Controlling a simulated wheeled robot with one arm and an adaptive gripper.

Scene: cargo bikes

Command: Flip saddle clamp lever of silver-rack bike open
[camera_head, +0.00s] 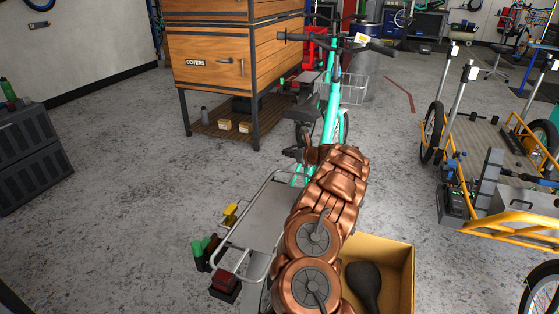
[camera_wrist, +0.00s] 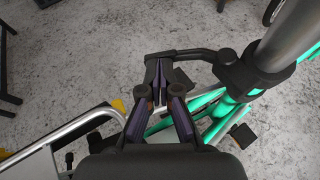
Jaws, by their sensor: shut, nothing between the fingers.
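The teal bike (camera_head: 331,95) stands in the middle of the head view, with its silver rear rack (camera_head: 258,205) in front of its dark saddle (camera_head: 309,113). In the wrist view a black saddle clamp (camera_wrist: 238,72) grips the grey seat post (camera_wrist: 292,38). Its dark lever (camera_wrist: 190,53) reaches left from the clamp and ends by my fingertips. My gripper (camera_wrist: 167,75) is shut and empty, its tips just below the lever; whether they touch it I cannot tell. In the head view my arm largely hides the clamp area.
A cardboard box (camera_head: 404,265) holding a loose black saddle (camera_head: 363,284) stands at the lower right of my arm. A wooden cabinet (camera_head: 225,60) stands behind on the left. An orange cargo bike (camera_head: 500,222) is on the right.

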